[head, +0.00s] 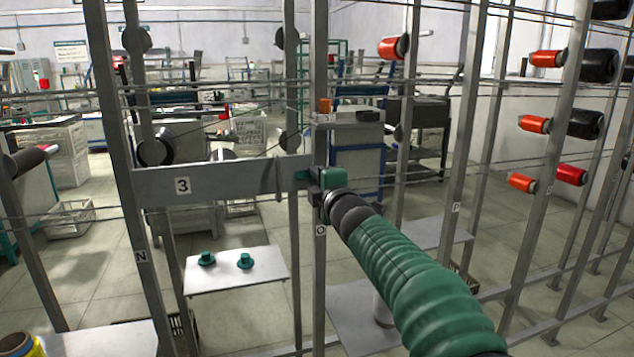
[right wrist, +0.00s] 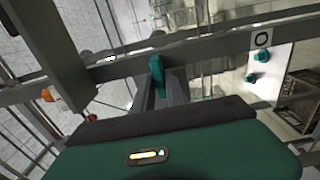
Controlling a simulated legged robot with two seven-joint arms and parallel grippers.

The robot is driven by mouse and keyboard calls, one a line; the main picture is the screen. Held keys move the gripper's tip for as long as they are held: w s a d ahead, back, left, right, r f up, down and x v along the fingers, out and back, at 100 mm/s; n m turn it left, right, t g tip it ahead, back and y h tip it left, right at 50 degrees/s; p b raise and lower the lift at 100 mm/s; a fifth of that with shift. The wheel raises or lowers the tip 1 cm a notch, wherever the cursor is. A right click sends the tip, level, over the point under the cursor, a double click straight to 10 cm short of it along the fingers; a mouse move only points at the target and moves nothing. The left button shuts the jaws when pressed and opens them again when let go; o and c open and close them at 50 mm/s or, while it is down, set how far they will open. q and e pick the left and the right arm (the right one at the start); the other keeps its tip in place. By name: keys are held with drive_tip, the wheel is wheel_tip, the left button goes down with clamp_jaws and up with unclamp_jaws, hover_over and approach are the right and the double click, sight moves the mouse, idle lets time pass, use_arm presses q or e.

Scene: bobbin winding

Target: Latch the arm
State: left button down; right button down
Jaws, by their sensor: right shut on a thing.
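The arm (head: 235,177) is a flat grey bar marked 3, lying nearly level from the post marked N (head: 139,250) to the post marked O (head: 320,255). A small teal handle (head: 302,176) shows at its right end, by post O. My right gripper (head: 312,182) is there, shut on the handle. In the right wrist view the teal handle (right wrist: 157,75) stands between the two grey fingers (right wrist: 159,95), in front of the post marked O (right wrist: 220,55). The gripper hides part of the arm's end, so I cannot tell whether it is latched. My left gripper is not in view.
A white shelf (head: 235,275) with two teal pieces sits low between the posts. Thin bars and wires cross the frame. Red and black bobbins (head: 585,123) stick out on the right.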

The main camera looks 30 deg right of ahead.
drive_tip(key=shift+a+f, duration=0.1)
drive_tip(key=shift+f, duration=0.35)
drive_tip(key=c, duration=1.6)
unclamp_jaws()
drive_tip(key=shift+o, duration=0.8)
drive_tip(key=shift+r, duration=0.2)
drive_tip(key=p+v, duration=0.3)
drive_tip(key=v, duration=1.3)
drive_tip(key=shift+s+p, duration=0.35)
